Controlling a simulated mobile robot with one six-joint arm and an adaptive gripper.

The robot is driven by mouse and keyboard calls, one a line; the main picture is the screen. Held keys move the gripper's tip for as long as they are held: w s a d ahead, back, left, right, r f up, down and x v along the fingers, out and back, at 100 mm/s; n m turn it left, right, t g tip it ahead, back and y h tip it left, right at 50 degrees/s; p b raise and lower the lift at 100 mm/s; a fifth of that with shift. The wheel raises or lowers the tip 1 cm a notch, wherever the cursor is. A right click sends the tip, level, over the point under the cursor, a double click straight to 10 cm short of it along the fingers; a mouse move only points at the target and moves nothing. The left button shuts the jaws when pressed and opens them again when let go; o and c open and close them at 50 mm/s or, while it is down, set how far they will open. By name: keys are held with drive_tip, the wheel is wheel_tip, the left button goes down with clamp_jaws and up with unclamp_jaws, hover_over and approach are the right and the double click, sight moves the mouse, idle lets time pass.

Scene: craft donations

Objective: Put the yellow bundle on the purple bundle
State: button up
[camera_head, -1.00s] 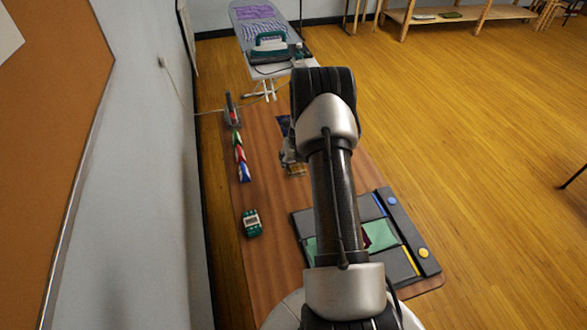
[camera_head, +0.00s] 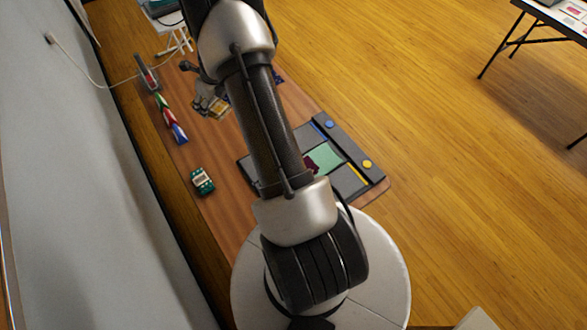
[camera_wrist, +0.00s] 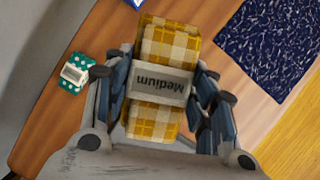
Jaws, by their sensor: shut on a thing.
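The yellow bundle (camera_wrist: 165,45) is yellow-and-cream plaid fabric with a grey band reading "Medium". In the wrist view it lies between the two fingers of my gripper (camera_wrist: 160,88), which is shut on it. In the head view my gripper (camera_head: 207,100) and the yellow bundle (camera_head: 219,107) appear over the far part of the wooden table, partly behind my arm. I cannot make out a purple bundle in the current views. A dark maroon piece (camera_head: 311,164) lies on the board at the table's near right; its kind is unclear.
A green dotted bundle (camera_head: 202,180) lies at the table's left; it also shows in the wrist view (camera_wrist: 71,74). Small coloured packs (camera_head: 170,118) line the left edge. A dark blue patterned cloth (camera_wrist: 265,45) lies flat. A dark board (camera_head: 348,178) fills the near right.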

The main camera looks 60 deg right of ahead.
drive_tip(key=a+n+g+y+b, duration=0.2)
drive_tip(key=a+n+g+y, duration=0.15)
drive_tip(key=a+n, duration=1.15)
drive_tip(key=s+a+r+n+g, duration=0.3)
drive_tip(key=s+a+n+g, duration=0.35)
drive_tip(key=a+n, duration=0.7)
drive_tip(key=s+d+r+n+t+h+p, duration=0.2)
drive_tip(key=s+d+n+h+p, duration=0.15)
drive_tip(key=s+d+n, duration=0.85)
drive_tip(key=s+d+r+n+t+h+p, duration=0.1)
drive_tip(key=s+d+r+n+h+p, duration=0.2)
drive_tip(key=s+d+n, duration=0.9)
drive_tip(key=w+d+f+m+b, duration=0.1)
drive_tip(key=f+b, duration=0.2)
drive_tip(key=f, duration=0.4)
drive_tip(key=w+d+f+m+b, duration=0.1)
drive_tip(key=f+b, duration=0.2)
drive_tip(key=f, duration=0.3)
drive_tip(key=w+f+m+h+b, duration=0.1)
drive_tip(key=f+b, duration=0.3)
drive_tip(key=f, duration=0.3)
drive_tip(key=shift+d+f, duration=0.35)
drive_tip(key=shift+d, duration=0.05)
drive_tip(key=shift+s+r, duration=0.1)
